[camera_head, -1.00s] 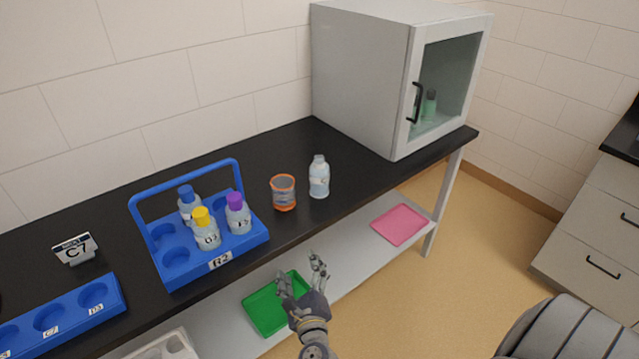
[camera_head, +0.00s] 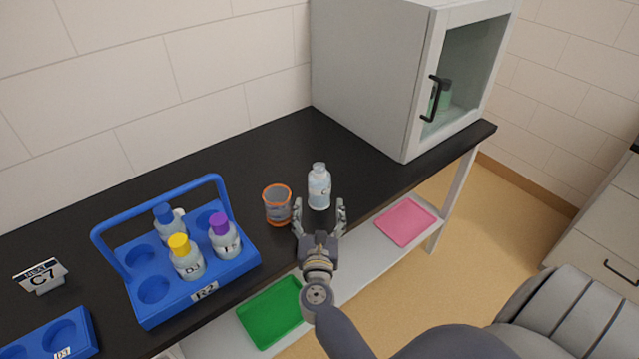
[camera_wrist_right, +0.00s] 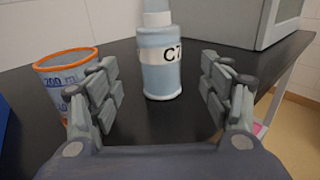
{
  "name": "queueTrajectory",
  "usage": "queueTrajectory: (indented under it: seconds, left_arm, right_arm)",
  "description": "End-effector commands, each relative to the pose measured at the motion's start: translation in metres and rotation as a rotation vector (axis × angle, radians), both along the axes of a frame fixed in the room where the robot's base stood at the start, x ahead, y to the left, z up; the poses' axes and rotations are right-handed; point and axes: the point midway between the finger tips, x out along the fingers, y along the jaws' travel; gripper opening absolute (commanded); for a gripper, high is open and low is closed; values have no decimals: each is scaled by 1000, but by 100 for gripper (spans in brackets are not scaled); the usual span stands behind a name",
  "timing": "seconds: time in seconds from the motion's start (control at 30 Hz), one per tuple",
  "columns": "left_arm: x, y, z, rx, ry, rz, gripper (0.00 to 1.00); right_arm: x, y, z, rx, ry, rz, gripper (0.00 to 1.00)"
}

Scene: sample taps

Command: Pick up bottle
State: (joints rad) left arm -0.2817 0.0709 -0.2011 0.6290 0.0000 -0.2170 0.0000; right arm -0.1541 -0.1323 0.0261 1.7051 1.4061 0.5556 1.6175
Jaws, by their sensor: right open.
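A bottle (camera_head: 319,188) with a pale blue body, a white top and a label stands upright on the black bench. In the right wrist view the bottle (camera_wrist_right: 160,62) shows a label starting "C7", and its top is cut off by the frame. My right gripper (camera_head: 320,208) is open at the bench's front edge, its fingers pointing at the bottle. In the right wrist view the bottle stands between and beyond the fingers, apparently not touched. My left gripper is not in view.
An orange-rimmed beaker (camera_head: 277,206) stands close left of the bottle, near my right fingers. A blue rack (camera_head: 150,310) holds several capped bottles. A sign reading C7 (camera_head: 41,275) stands at left. A grey cabinet (camera_head: 370,70) stands behind right. Green (camera_head: 270,315) and pink (camera_head: 406,222) trays lie below.

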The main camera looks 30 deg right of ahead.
Motion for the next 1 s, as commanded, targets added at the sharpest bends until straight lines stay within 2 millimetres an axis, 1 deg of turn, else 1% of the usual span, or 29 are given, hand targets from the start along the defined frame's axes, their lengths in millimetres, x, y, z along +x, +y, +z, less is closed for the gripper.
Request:
queueTrajectory:
  seconds: [0.03,0.1,0.2,0.3,0.37,0.47,0.57,0.7,0.83,1.0]
  left_arm:
    - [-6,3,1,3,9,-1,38]
    - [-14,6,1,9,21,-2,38]
    - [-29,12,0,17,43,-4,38]
    - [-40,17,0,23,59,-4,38]
    - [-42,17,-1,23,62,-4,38]
    - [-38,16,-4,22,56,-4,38]
    - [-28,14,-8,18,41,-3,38]
    - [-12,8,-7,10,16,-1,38]
    - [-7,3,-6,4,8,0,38]
    - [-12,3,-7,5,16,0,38]
  right_arm:
    - [8,-5,2,-3,-1,0,72]
    - [17,-11,1,-2,-1,0,72]
    - [27,-19,0,-3,-1,0,72]
    - [33,-22,0,-2,0,0,72]
    - [36,-24,-1,-2,0,0,72]
    - [46,-31,-5,-3,-1,0,72]
    - [59,-40,-10,-5,0,1,72]
    - [73,-49,-9,-2,0,1,72]
    - [76,-52,-9,-2,1,1,72]
    - [76,-52,-9,-2,1,1,72]
